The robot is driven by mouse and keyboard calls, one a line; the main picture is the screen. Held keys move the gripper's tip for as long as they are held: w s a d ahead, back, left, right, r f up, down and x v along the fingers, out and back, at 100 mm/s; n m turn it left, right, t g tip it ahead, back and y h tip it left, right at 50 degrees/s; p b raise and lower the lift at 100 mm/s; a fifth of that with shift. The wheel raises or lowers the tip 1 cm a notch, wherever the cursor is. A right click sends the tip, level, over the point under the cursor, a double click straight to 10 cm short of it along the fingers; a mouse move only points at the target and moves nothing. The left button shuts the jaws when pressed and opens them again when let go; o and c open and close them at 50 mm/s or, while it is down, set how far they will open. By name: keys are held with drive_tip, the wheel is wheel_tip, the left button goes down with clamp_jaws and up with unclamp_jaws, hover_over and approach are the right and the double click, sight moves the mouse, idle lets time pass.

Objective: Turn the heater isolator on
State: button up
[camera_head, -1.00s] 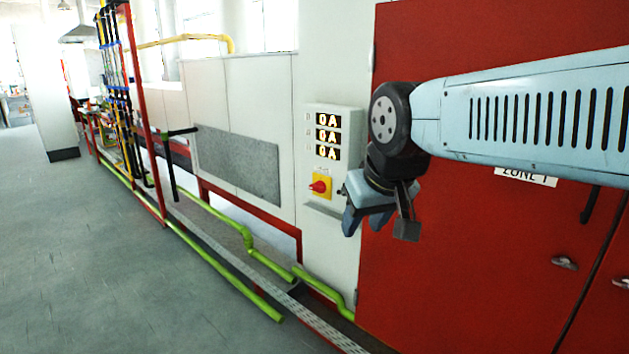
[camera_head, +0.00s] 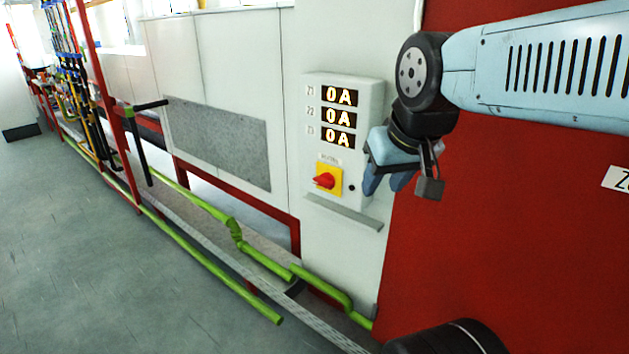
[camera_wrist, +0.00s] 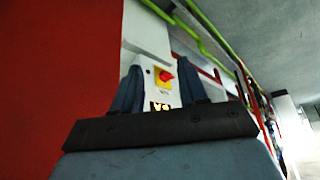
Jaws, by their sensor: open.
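The heater isolator (camera_head: 327,180) is a red rotary knob on a yellow plate, low on a white control box (camera_head: 365,92). Three displays above it read 0 A. The knob's handle lies roughly level, slightly tilted. My gripper (camera_head: 385,188) is open and empty, to the right of the isolator in the head view and apart from it. In the wrist view, the isolator (camera_wrist: 164,76) shows between the two fingers of my gripper (camera_wrist: 164,80), some way beyond the tips. The small lettering by the knob is too blurred to read.
A grey ledge (camera_head: 345,212) juts out just below the isolator. Green pipes (camera_head: 265,262) and a grating run along the wall's foot. A large red panel (camera_head: 500,230) stands right of the box. A black T-shaped handle (camera_head: 145,140) sticks out at left. Grey floor (camera_head: 90,270) is clear.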

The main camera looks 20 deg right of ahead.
drive_tip(key=shift+a, duration=0.1)
drive_tip(key=shift+o, duration=1.3)
drive_tip(key=shift+w, duration=0.1)
drive_tip(key=shift+o, duration=0.7)
drive_tip(key=shift+w+f+n, duration=0.15)
drive_tip(key=shift+f+n, duration=0.15)
drive_tip(key=o, duration=0.7)
drive_tip(key=w+d+f+n+g+h, duration=0.2)
drive_tip(key=w+f+n+g+h, duration=0.1)
drive_tip(key=w+d+f+n+g+h, duration=0.1)
drive_tip(key=w+f+n, duration=0.1)
drive_tip(key=shift+w+d+f+g+h, duration=0.1)
drive_tip(key=shift+w+g+h, duration=0.05)
drive_tip(key=shift+g+h, duration=0.2)
drive_tip(key=n+t+h, duration=1)
drive_tip(key=n, duration=1)
approach(321, 183)
drive_tip(key=x, duration=0.9)
drive_tip(key=shift+w+d, duration=0.15)
drive_tip(key=shift+d, duration=0.05)
